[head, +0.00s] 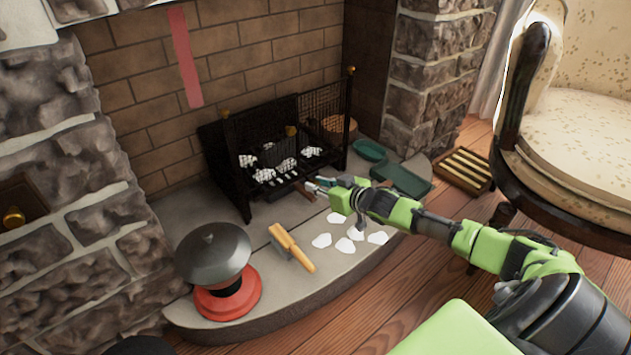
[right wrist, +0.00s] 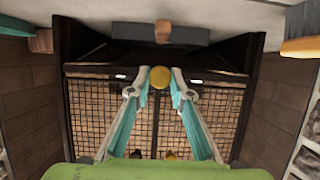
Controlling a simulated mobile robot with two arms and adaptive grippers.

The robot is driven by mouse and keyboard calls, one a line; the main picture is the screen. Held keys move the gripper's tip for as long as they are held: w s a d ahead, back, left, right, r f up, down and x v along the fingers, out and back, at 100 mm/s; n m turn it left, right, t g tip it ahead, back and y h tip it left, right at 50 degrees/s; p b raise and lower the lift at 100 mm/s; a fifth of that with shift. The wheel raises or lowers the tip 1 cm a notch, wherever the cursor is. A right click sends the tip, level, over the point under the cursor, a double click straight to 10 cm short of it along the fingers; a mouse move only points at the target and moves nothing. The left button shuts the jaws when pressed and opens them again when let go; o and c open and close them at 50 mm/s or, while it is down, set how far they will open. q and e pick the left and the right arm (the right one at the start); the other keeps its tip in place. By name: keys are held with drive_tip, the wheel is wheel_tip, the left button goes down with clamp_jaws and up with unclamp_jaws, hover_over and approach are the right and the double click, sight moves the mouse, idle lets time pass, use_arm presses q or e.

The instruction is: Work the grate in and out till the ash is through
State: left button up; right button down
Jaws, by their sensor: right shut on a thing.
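The black grate (head: 246,190) stands in the fireplace with mesh sides and brass knobs at its corners. Whitish ash lumps (head: 265,176) lie inside it. My right gripper (head: 318,187) is at the front right of the grate, low down. In the right wrist view its fingers (right wrist: 160,82) are closed around a round yellow knob (right wrist: 160,76), with the grate's mesh (right wrist: 100,110) behind it. A dark grey bar with a brown handle (right wrist: 163,32) shows beyond the knob. The knob is hidden by the fingers in the head view. My left gripper is out of view.
White flat pieces (head: 346,244) lie on the hearth below my right arm. A yellow-handled brush (head: 292,248) lies at the front. A grey-domed red-based object (head: 213,262) stands at left. Green trays (head: 402,180), a slatted wooden rack (head: 465,167) and a chair (head: 580,140) are at right.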

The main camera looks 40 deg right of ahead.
drive_tip(key=shift+s+a+f, duration=0.15)
drive_tip(key=shift+f, duration=0.05)
drive_tip(key=c, duration=2)
unclamp_jaws()
drive_tip(key=shift+o, duration=0.8)
drive_tip(key=shift+s+d+r, duration=0.15)
drive_tip(key=shift+d, duration=0.05)
drive_tip(key=v, duration=1.2)
drive_tip(key=shift+r, duration=0.1)
